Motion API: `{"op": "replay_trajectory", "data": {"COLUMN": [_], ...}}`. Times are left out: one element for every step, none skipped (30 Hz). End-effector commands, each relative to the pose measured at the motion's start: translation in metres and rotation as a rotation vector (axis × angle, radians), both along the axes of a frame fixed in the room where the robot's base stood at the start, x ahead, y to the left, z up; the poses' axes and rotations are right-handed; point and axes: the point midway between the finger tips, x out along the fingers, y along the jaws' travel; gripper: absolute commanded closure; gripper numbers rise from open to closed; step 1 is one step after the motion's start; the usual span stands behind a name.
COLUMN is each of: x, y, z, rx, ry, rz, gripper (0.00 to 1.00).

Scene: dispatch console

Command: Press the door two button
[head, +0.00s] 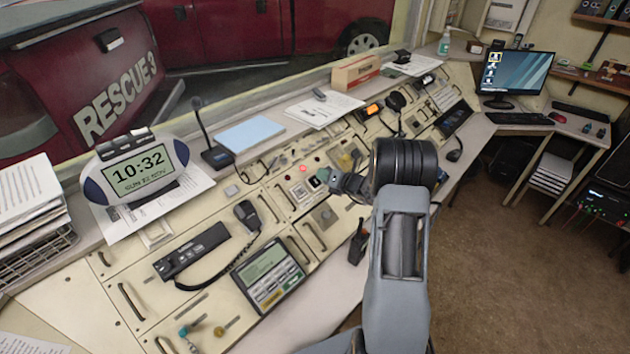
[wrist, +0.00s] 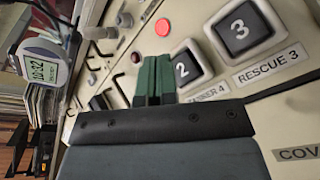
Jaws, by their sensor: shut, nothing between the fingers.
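In the wrist view the door two button (wrist: 187,67) is a dark square key with a white "2" in a pale frame. My gripper (wrist: 153,75) has green fingers, closed together and empty. They overlap the left edge of this button's frame in the picture, and I cannot tell whether they touch it. The label below reads partly "...NKER 4" and is partly hidden. A similar "3" button (wrist: 243,30) sits up and to the right, above a "RESCUE 3" label (wrist: 268,67). In the head view my gripper (head: 332,181) is low over the middle of the console, beside small square buttons.
A red round button (wrist: 163,27) lies above my fingers in the wrist view. A monitor (head: 515,73) is at the back right.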

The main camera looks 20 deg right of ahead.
Motion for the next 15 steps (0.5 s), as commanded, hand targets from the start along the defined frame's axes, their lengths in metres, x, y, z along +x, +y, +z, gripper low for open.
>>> {"op": "replay_trajectory", "data": {"x": [-0.002,-0.004,-0.006,-0.007,-0.009,-0.011,-0.012,-0.014,-0.016,-0.016,-0.017,-0.018,-0.018,-0.018,-0.018], "y": [-0.001,-0.002,-0.003,-0.003,-0.004,-0.005,-0.006,-0.006,-0.007,-0.007,-0.007,-0.008,-0.008,-0.008,-0.008], "z": [0.008,0.010,0.014,0.017,0.019,0.023,0.025,0.027,0.029,0.030,0.031,0.032,0.032,0.032,0.031], "rx": [0.000,0.000,0.000,0.000,-0.001,-0.001,-0.001,0.000,0.000,0.000,0.000,0.000,0.000,0.000,0.000], "ry": [0.000,0.000,0.001,0.000,-0.001,-0.001,0.000,0.000,0.000,0.000,-0.001,-0.001,-0.001,-0.001,0.000], "rz": [-0.001,-0.001,-0.001,-0.001,0.000,0.000,0.000,0.000,0.000,0.000,0.001,0.001,0.001,0.001,0.001], "gripper": [1.00,1.00,1.00,1.00,1.00,1.00,1.00,1.00,1.00,1.00,1.00,1.00,1.00,1.00,1.00]}}
